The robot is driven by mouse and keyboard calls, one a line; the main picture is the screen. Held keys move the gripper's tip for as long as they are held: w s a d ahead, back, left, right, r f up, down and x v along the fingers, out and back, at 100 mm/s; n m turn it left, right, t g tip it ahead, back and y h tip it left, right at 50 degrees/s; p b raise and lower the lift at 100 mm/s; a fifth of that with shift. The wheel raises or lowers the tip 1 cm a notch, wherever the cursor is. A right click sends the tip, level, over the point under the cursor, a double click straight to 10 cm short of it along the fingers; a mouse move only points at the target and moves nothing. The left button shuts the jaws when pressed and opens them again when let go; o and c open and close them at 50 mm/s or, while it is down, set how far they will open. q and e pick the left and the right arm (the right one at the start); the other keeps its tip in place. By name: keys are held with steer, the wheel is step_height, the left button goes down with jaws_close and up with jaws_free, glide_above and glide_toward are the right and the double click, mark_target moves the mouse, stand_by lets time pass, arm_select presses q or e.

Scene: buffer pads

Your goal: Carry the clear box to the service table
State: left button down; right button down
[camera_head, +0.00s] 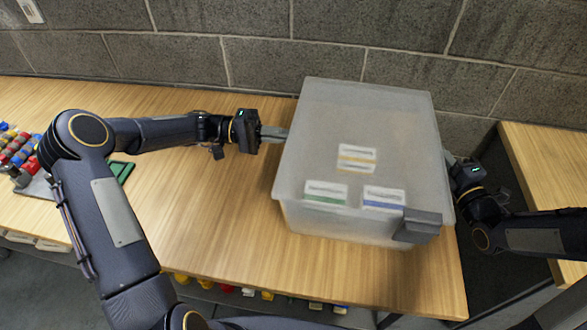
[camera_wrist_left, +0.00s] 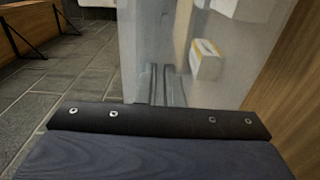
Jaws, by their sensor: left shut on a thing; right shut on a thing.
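The clear box (camera_head: 310,110), translucent with a grey latch at its front right corner, is over the right part of a wooden table (camera_head: 190,220). Small labelled packs show through its lid. I cannot tell whether it rests on the table or is just above it. My left gripper (camera_head: 276,134) is shut on the box's left side, and my right gripper (camera_head: 449,160) is shut on its right side, with its fingertips partly hidden. In the left wrist view, the box wall (camera_wrist_left: 140,45) fills the middle, with a white and yellow pack behind it.
A second wooden table (camera_head: 550,150) stands at the right, across a dark gap. Colourful small items (camera_head: 18,150) and a green-topped object (camera_head: 122,171) lie at the left. A grey block wall (camera_head: 180,60) runs behind. The table's middle left is clear.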

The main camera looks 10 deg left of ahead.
arm_select(q)
steer(key=shift+w+a+f, duration=0.1)
steer(key=shift+w, duration=0.05)
arm_select(e)
steer(key=shift+w+d+f, duration=0.1)
steer(key=shift+w, duration=0.05)
